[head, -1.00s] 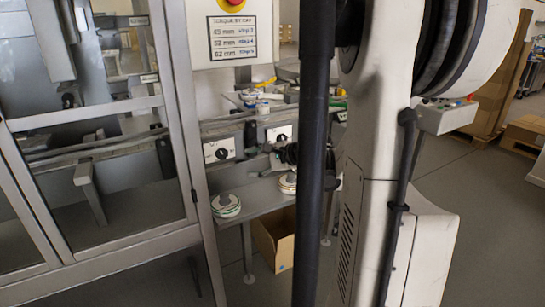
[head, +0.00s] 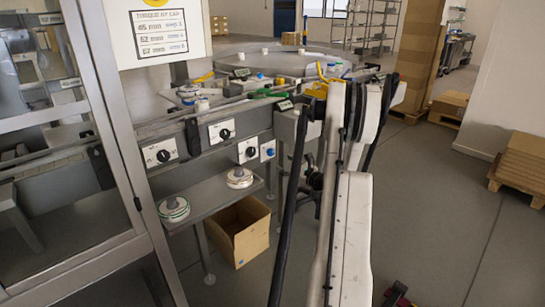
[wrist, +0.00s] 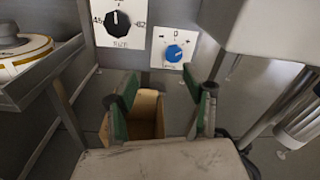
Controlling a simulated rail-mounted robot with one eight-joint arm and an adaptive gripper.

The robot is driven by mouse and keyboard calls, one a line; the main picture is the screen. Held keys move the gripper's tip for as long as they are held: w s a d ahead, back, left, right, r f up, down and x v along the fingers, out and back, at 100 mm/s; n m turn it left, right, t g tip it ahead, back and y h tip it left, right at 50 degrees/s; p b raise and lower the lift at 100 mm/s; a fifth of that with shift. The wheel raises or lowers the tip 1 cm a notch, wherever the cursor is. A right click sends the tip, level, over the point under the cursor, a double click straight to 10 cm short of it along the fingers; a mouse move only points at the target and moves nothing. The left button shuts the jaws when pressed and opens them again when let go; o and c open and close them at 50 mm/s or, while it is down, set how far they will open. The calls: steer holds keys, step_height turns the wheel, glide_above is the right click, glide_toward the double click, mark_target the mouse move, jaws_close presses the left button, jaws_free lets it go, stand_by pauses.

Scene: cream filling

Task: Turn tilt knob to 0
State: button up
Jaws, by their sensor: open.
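The blue tilt knob (wrist: 174,53) sits on a white plate marked minus, 0 and plus, with 0 at the top. Its pointer is too small to read with certainty. It also shows in the head view (head: 269,152), at the right end of the row of knobs. My gripper (wrist: 163,103) is open and empty in the wrist view, its two green-padded fingers spread apart. The knob appears above and between the fingers in that picture, and the fingers are not touching it. In the head view my arm hides part of the area right of the knob.
A black size knob (wrist: 118,23) is on the plate just left of the tilt knob. Other black knobs (head: 221,133) are further left. A shelf with round reels (head: 240,178) juts out below. A cardboard box (head: 238,232) stands on the floor. Open floor lies to the right.

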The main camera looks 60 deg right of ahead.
mark_target(272, 153)
steer(key=shift+m+h, duration=0.5)
steer(key=shift+m, duration=0.1)
steer(key=b+x, duration=0.1)
steer(key=x, duration=0.3)
steer(key=d+f+b+x, duration=0.1)
steer(key=x, duration=0.3)
steer(key=d+b+x, duration=0.1)
steer(key=x, duration=0.3)
steer(key=shift+s+d+f, duration=0.15)
steer(key=shift+s+f, duration=0.15)
steer(key=shift+s, duration=0.05)
steer(key=c, duration=1.1)
steer(key=shift+c, duration=0.3)
